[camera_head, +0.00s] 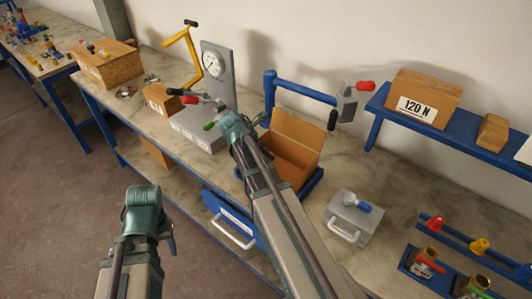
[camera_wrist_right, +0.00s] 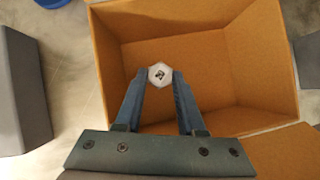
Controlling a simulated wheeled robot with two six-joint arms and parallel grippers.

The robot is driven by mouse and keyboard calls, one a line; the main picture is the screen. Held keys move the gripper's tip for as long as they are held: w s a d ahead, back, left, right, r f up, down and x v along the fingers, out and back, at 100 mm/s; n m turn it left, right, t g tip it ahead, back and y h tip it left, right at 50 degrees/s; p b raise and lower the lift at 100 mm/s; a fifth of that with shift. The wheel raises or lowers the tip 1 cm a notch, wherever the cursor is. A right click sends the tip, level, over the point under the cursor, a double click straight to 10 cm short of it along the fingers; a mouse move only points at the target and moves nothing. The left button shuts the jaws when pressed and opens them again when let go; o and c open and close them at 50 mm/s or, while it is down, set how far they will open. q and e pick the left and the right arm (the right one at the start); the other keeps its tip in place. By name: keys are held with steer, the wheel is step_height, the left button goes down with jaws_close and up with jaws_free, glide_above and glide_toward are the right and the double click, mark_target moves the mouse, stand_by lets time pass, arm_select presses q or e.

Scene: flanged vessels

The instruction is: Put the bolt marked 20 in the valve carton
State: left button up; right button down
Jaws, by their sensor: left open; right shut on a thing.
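An open brown carton (camera_head: 297,133) stands on the bench, its flap up; no valve label is readable on it. It also shows in the right wrist view (camera_wrist_right: 205,52), with its visible inside bare. My right gripper (camera_wrist_right: 160,82) is shut on a bolt (camera_wrist_right: 160,74) with a pale hexagonal head and a dark mark too small to read. The bolt appears over the carton's opening; its height cannot be told. In the head view my right wrist hides the fingers and bolt. My left gripper (camera_head: 148,235) is open, low in front of the bench, away from the carton.
A gauge stand (camera_head: 214,65) and a grey block (camera_head: 197,130) are left of the carton. A blue post with a crossbar (camera_head: 300,90) rises behind it. A grey case (camera_head: 353,217) stands to the right. A raised blue shelf (camera_head: 440,127) holds a 120 N box (camera_head: 425,98).

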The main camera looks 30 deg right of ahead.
steer(key=shift+f+b, duration=0.5)
steer(key=shift+f, duration=0.05)
steer(key=shift+c, duration=2.2)
jaws_free()
steer(key=shift+r, duration=0.1)
steer(key=shift+p+v, duration=5.85)
steer(key=shift+v, duration=1)
